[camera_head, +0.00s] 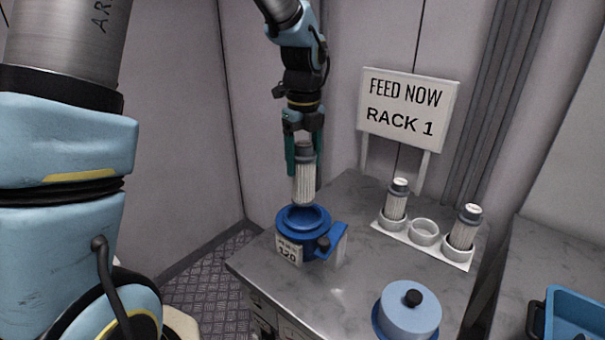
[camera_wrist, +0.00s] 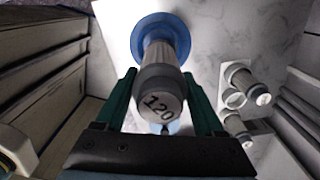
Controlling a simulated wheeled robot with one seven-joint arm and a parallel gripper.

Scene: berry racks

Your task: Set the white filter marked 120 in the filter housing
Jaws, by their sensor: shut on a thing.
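My gripper (camera_head: 304,158) is shut on a white pleated filter (camera_head: 304,186) with a grey cap. In the wrist view the cap of this filter (camera_wrist: 160,104) reads 120, between the green fingers of my gripper (camera_wrist: 162,95). The filter hangs upright just above the blue filter housing (camera_head: 292,222), whose top is open and whose label reads 120. Its lower end is over or at the mouth; I cannot tell if it has entered. The housing (camera_wrist: 178,28) also shows behind the filter in the wrist view. A lid with a black knob (camera_head: 408,316) lies on the counter.
A white holder (camera_head: 450,255) at the right has filters in its two outer cups and an empty middle cup (camera_head: 424,232). A sign (camera_head: 408,105) reading FEED NOW RACK 1 stands behind. A blue tray (camera_head: 577,309) is at the far right. Counter between housing and holder is clear.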

